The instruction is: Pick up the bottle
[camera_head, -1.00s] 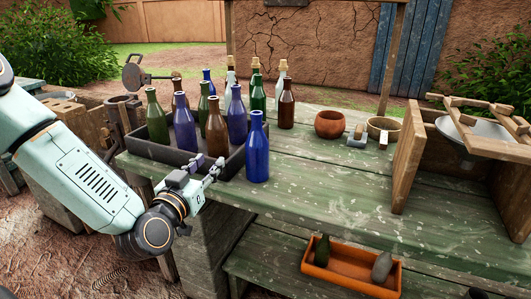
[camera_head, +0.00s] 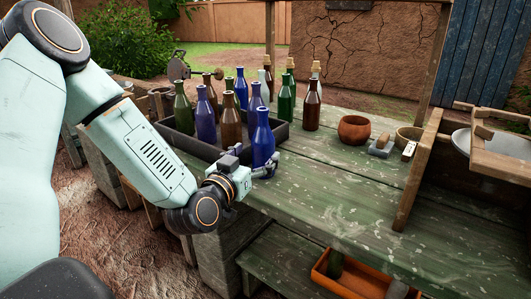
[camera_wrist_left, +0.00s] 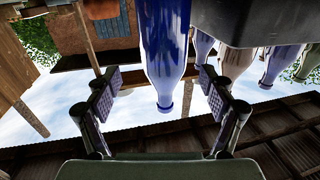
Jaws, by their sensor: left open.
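A blue glass bottle (camera_head: 263,138) stands upright on the green worktable, just outside the front right corner of the dark crate. My left gripper (camera_head: 266,170) is low beside it, with its fingers reaching to the bottle's lower part. In the left wrist view the same blue bottle (camera_wrist_left: 166,50) appears upside down, its neck in line with the gap between the fingers of the open left gripper (camera_wrist_left: 158,82). Neither finger clearly touches the glass. My right gripper is out of view.
The dark crate (camera_head: 205,148) holds several green, blue and brown bottles close by. More bottles, some corked, stand behind it. A clay bowl (camera_head: 354,130) and a wooden stand (camera_head: 418,170) are to the right. An orange tray (camera_head: 335,286) sits below. The table's front middle is clear.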

